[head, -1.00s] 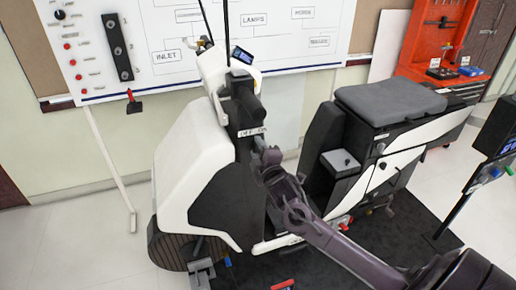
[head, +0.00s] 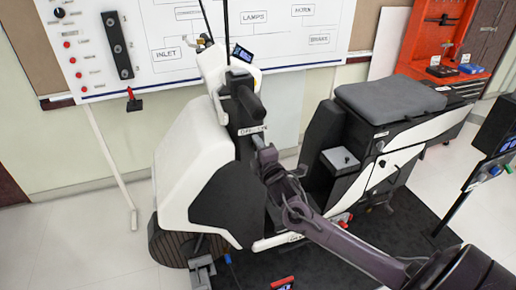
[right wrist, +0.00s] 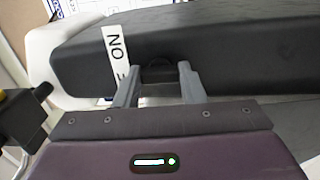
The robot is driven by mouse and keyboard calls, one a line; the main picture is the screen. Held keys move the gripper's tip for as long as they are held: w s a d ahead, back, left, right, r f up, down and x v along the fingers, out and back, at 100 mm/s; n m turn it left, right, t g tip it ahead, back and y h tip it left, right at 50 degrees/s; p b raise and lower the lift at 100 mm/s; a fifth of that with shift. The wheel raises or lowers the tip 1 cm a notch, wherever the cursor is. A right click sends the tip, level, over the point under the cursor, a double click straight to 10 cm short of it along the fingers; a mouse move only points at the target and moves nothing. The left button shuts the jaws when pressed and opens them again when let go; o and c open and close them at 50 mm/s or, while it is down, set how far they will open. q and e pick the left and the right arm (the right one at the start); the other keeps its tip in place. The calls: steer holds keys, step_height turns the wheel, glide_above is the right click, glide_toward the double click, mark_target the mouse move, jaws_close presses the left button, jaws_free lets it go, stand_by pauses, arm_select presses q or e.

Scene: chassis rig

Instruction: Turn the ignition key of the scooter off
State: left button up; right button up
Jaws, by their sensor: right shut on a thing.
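The white and black scooter (head: 190,160) stands in the middle of the head view. A white OFF/ON label (head: 253,130) is on its black front panel; ON also reads in the right wrist view (right wrist: 116,45). My right gripper (head: 258,140) reaches the panel just below the label. In the right wrist view its fingers (right wrist: 158,78) stand at the panel, beside the label, around a small dark key (right wrist: 157,71). The gripper is shut on the key, which is mostly hidden, so I cannot tell its angle. My left gripper is out of view.
The scooter's grey seat (head: 390,98) is to the right. A whiteboard (head: 275,35) stands behind, with a red tool rack (head: 440,40) at the back right. A black display stand (head: 470,190) is at the right edge.

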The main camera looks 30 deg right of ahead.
steer(key=o, duration=1)
steer(key=b+v, duration=0.1)
steer(key=v, duration=0.6)
steer(key=shift+s+a+b, duration=0.1)
steer(key=shift+s+b, duration=0.3)
